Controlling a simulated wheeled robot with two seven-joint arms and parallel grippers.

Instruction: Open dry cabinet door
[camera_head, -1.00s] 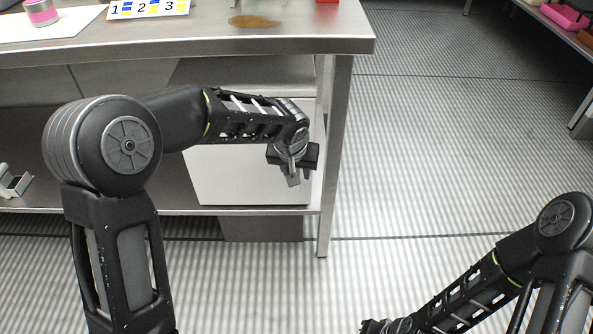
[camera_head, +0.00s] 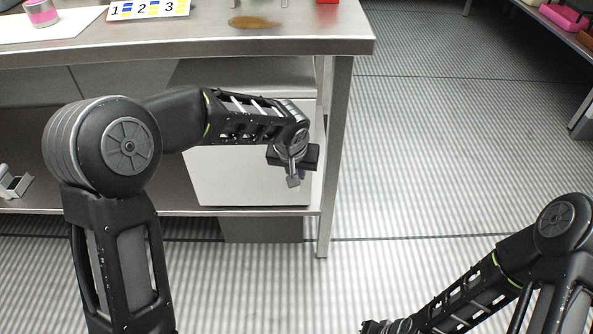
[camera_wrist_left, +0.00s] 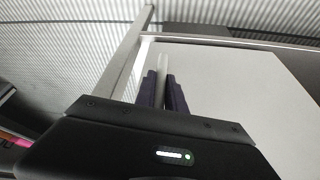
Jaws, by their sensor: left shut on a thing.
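The dry cabinet (camera_head: 235,180) is a pale box on the lower shelf under the steel table. Its flat door face (camera_wrist_left: 235,85) fills the right of the left wrist view and looks shut. My left gripper (camera_head: 293,181) is at the right side of the door front. In the left wrist view its two dark fingers (camera_wrist_left: 163,92) are shut on a light upright bar, the door handle (camera_wrist_left: 162,65). The lower part of the handle is hidden between the fingers.
The steel table (camera_head: 310,42) stands above the cabinet, with a leg (camera_head: 337,150) just right of it. The ribbed floor to the right is open.

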